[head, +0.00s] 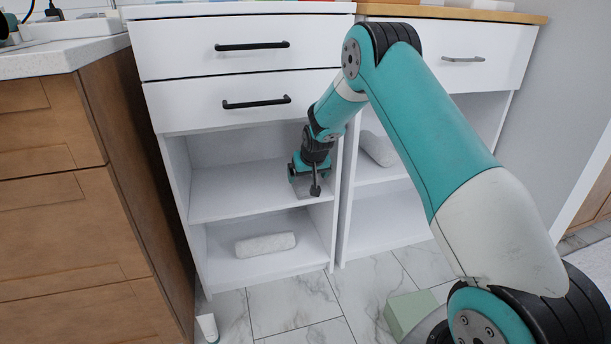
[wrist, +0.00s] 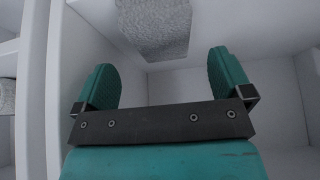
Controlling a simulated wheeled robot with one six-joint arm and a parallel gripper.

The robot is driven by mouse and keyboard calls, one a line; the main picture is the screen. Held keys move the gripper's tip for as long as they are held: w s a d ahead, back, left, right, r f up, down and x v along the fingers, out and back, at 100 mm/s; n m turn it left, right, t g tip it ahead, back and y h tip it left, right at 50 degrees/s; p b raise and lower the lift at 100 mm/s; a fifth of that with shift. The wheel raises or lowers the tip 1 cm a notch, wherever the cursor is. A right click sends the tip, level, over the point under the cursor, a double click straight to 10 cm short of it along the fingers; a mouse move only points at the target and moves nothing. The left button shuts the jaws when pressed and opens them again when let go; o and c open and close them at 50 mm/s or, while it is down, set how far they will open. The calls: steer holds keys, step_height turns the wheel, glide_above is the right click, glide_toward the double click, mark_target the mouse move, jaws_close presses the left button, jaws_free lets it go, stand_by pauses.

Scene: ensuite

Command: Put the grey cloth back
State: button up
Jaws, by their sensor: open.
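A grey cloth (wrist: 155,28) shows at the top of the wrist view, beyond and between my fingertips and apart from both.
A pale rolled towel (head: 265,245) lies on the lower shelf. A white tube (head: 207,327) and a green box (head: 408,312) stand on the floor. The upper shelf's left side is clear.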

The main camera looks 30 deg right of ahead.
steer(key=s+a+r+n+g+y+p, duration=0.2)
steer(key=s+a+r+n+y, duration=0.25)
steer(key=s+a+r, duration=1.65)
steer(key=s+a+r+n+g, duration=0.1)
steer(key=s+a+n+g, duration=0.1)
steer(key=s, duration=0.8)
steer(key=s+a+r+n+g+y, duration=0.1)
steer(key=s+a+n, duration=0.3)
steer(key=s, duration=0.7)
steer(key=shift+s+a+r+g, duration=0.2)
steer(key=shift+s+a+g, duration=0.15)
steer(key=shift+a, duration=0.65)
